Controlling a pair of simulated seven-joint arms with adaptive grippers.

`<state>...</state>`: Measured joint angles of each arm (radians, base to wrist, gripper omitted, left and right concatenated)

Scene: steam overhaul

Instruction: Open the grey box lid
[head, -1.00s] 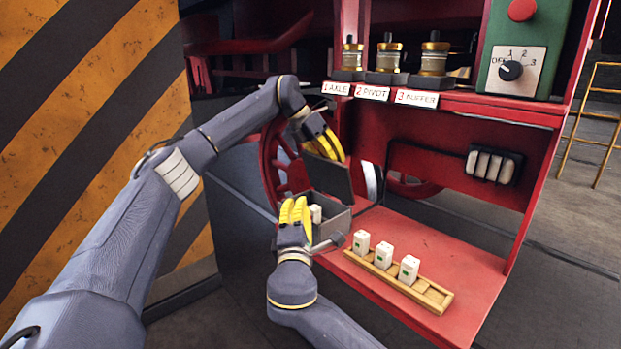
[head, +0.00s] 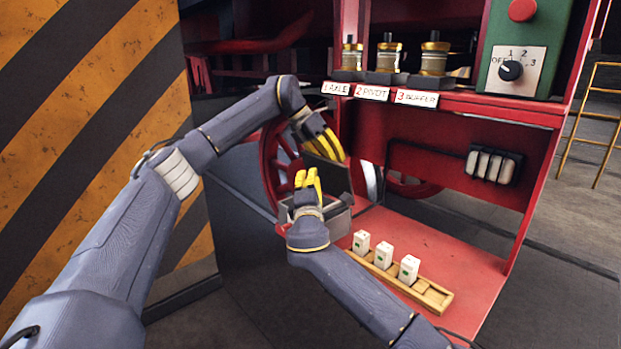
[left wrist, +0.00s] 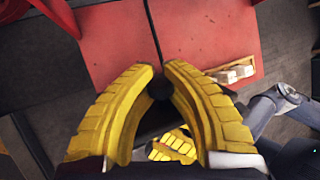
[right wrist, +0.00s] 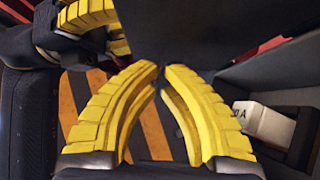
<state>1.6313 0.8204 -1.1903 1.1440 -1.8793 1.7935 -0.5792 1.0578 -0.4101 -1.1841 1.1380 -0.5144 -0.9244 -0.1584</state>
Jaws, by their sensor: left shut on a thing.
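The grey box (head: 341,222) sits at the left end of the red shelf, partly hidden behind my right gripper. Its dark lid (head: 336,180) stands raised above it. My left gripper (head: 343,158) is at the lid's upper edge, shut on a dark knob (left wrist: 159,88). My right gripper (head: 309,172) is at the box, in front of the raised lid; its fingertips are close together, and whether they touch the lid is unclear. In the right wrist view the lid (right wrist: 190,30) fills the space beyond the fingertips, and a white block (right wrist: 265,124) is in the box.
A wooden rack (head: 432,294) with several white blocks lies on the red shelf (head: 455,255) right of the box. Above are brass-topped holders (head: 388,55) with labels and a green panel with a dial (head: 511,70). A red wheel (head: 275,165) is behind the left gripper.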

